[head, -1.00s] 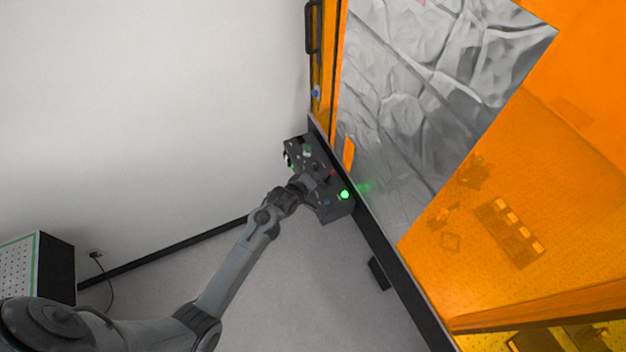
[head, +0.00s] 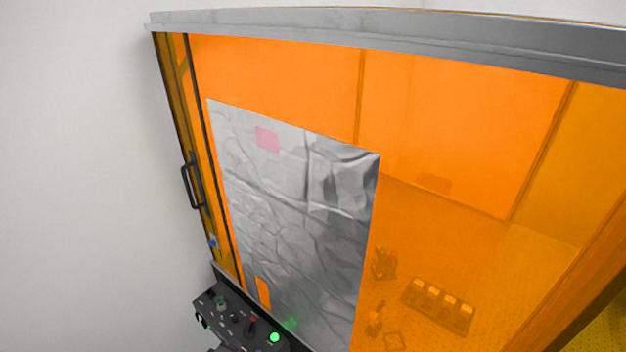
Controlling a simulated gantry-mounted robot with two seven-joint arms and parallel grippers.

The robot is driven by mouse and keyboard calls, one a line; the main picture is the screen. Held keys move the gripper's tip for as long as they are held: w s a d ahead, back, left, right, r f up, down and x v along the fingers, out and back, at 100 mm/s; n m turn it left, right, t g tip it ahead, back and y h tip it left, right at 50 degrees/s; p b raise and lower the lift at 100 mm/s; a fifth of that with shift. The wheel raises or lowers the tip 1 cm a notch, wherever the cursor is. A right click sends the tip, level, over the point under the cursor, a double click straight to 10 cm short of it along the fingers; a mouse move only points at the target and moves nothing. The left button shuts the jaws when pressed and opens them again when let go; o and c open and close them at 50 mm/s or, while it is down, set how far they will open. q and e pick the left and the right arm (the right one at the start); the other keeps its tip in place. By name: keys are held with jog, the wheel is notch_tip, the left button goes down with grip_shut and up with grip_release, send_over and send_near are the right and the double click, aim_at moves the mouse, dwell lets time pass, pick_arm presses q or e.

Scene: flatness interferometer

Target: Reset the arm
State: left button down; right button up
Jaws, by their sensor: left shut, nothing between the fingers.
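A dark control box (head: 236,318) with small knobs and switches is mounted low beside the orange enclosure, at the bottom of the head view. It carries a lit green button (head: 274,337), a red-tipped switch (head: 253,321) and a greenish knob (head: 221,301). Only a small dark piece of my left gripper (head: 224,348) shows at the bottom edge, by the lower side of the box. It is shut and empty. Most of my left arm is out of frame. I cannot tell whether the gripper touches the box. My right gripper is not in view.
An orange transparent enclosure (head: 290,70) with a grey top rail (head: 400,45) fills the right. A crumpled silver sheet (head: 290,210) covers part of it. A dark handle (head: 192,181) is at its left edge. Blocks in a holder (head: 438,304) show inside. A bare wall (head: 80,180) is left.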

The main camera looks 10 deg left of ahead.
pick_arm(q)
jog(key=s+d+m+g+p, duration=0.2)
jog(key=s+m, duration=0.1)
jog(key=s, duration=1.2)
jog(key=s+d+r+m+g, duration=0.2)
jog(key=s+r+m, duration=0.4)
jog(key=s, duration=0.1)
jog(key=s+d+r+m+g, duration=0.2)
jog(key=s+r+m+g, duration=0.1)
jog(key=s+r+m, duration=0.4)
jog(key=shift+d, duration=0.25)
